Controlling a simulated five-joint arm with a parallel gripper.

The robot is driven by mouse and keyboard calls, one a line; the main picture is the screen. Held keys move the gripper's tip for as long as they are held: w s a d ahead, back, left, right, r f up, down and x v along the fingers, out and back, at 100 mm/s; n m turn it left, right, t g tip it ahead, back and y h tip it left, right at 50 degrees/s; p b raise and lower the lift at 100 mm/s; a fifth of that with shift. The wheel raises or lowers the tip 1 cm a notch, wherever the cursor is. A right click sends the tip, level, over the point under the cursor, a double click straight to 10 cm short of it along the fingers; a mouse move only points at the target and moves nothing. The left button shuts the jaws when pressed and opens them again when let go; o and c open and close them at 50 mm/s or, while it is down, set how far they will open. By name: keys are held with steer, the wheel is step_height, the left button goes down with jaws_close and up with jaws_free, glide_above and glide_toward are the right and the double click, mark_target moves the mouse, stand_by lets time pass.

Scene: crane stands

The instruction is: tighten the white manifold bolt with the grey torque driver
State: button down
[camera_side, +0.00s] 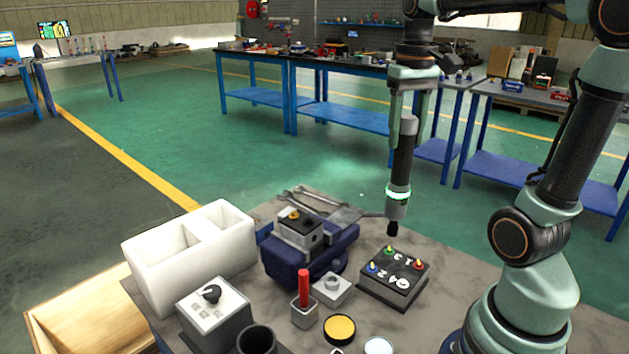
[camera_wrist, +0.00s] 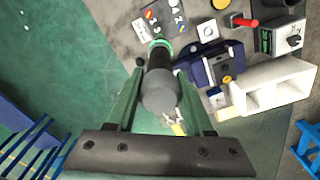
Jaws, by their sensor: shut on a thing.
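My gripper (camera_side: 406,128) is shut on the grey torque driver (camera_side: 402,165), which hangs nearly upright with its black bit down. A green ring glows near its lower end. In the wrist view the driver's round grey end (camera_wrist: 160,94) sits between my fingers. The bit is above the back edge of a dark manifold block (camera_side: 393,288), apart from it. The block has pale markings and small bolts with green, red, yellow and blue parts; it also shows in the wrist view (camera_wrist: 150,29). I cannot pick out the white bolt for certain.
A blue vise (camera_side: 290,267) holds a grey part left of the block. Nearby are a red-handled tool in a grey holder (camera_side: 304,312), a white bin (camera_side: 165,278), a grey control box (camera_side: 213,312), a yellow-topped disc (camera_side: 339,329) and wrenches (camera_side: 305,200).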

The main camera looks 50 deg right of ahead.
steer(key=shift+r, duration=0.1)
steer(key=s+a+r, duration=0.2)
steer(key=s+a, duration=0.5)
steer(key=shift+r, duration=0.4)
steer(key=shift+s+f, duration=0.1)
steer(key=shift+f, duration=0.05)
steer(key=shift+f, duration=3.8)
stand_by(2.7)
